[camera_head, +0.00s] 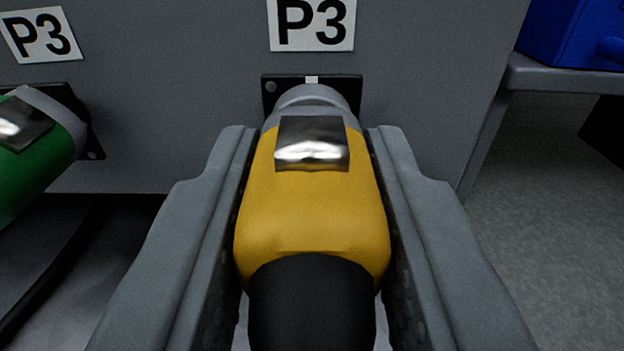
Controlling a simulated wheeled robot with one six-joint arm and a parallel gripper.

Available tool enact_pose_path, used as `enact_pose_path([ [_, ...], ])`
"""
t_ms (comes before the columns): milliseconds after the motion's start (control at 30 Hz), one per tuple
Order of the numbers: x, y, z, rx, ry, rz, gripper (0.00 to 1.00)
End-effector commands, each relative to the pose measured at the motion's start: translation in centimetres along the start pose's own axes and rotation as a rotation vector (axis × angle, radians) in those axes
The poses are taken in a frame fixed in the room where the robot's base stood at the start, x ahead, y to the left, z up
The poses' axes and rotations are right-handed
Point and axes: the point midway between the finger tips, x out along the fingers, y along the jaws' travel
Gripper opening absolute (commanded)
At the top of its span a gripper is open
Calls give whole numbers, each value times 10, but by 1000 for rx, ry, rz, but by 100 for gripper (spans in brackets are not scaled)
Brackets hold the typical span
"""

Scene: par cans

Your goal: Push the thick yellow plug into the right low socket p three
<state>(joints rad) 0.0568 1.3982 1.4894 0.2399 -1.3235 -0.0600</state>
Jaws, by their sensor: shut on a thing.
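The thick yellow plug (311,215) is in the middle of the view, with a silver latch on top and a black rear end toward me. My gripper (311,140) is shut on it, one grey finger along each side. The plug's grey front end is at the right P3 socket (270,92), a black square plate with a white mark at its top. The front end covers the socket opening, so I cannot tell how deep it sits. The plug looks lined up with the socket. A P3 label (312,24) is above it.
A green plug (35,160) sits at another socket (92,135) on the left, under a second P3 label (40,34). Both sockets are on a grey panel (180,110). A blue object (575,35) rests on a grey ledge at the upper right. A black cable lies at lower left.

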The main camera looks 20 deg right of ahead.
Motion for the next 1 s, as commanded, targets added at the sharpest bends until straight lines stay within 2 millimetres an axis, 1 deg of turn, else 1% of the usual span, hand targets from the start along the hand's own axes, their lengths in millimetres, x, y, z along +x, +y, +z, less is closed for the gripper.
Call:
enact_pose_path([
  [533,1,0,0,0,0,0,0],
  [1000,6,0,0,0,0,0,0],
])
